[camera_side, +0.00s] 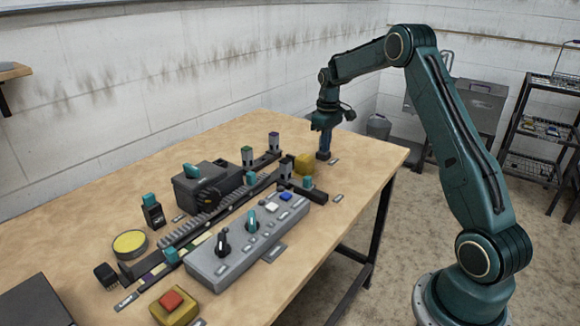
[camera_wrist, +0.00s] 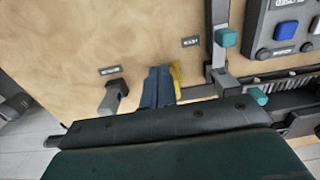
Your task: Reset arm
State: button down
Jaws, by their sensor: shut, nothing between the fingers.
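My gripper (camera_side: 324,148) points straight down over the far end of the table, with its blue fingers together and nothing between them. The fingers (camera_wrist: 158,72) also show in the wrist view. A small dark block (camera_side: 322,156) is right at the fingertips in the side view; whether they touch it I cannot tell. In the wrist view a grey lever-like piece (camera_wrist: 114,96) is left of the fingers, apart from them. A yellow block (camera_side: 304,163) is just left of the gripper in the side view; its edge (camera_wrist: 177,74) shows behind the fingers in the wrist view.
A grey control panel (camera_side: 236,262) with knobs and buttons lies along the table (camera_side: 110,190). Beside it are a toothed rack (camera_side: 205,222), a dark box (camera_side: 207,182) and posts with teal caps. A red button on a yellow base (camera_side: 173,303) is at the front. The table's far left is bare.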

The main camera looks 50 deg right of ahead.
jog(key=shift+r, duration=0.7)
jog(key=s+a+r+t, duration=0.1)
jog(key=s+a+r, duration=0.4)
jog(key=a+r, duration=0.35)
jog(key=s+a+r+t, duration=0.1)
jog(key=s+a+r, duration=0.3)
jog(key=a+r, duration=0.4)
jog(key=s+a+f+t, duration=0.1)
jog(key=s+a, duration=0.5)
jog(key=s, duration=0.4)
jog(key=s+a+f+t, duration=0.1)
jog(key=s+a+t, duration=0.1)
jog(key=s+a, duration=0.5)
jog(key=s, duration=0.3)
jog(key=shift+t, duration=0.3)
jog(key=shift+f, duration=0.1)
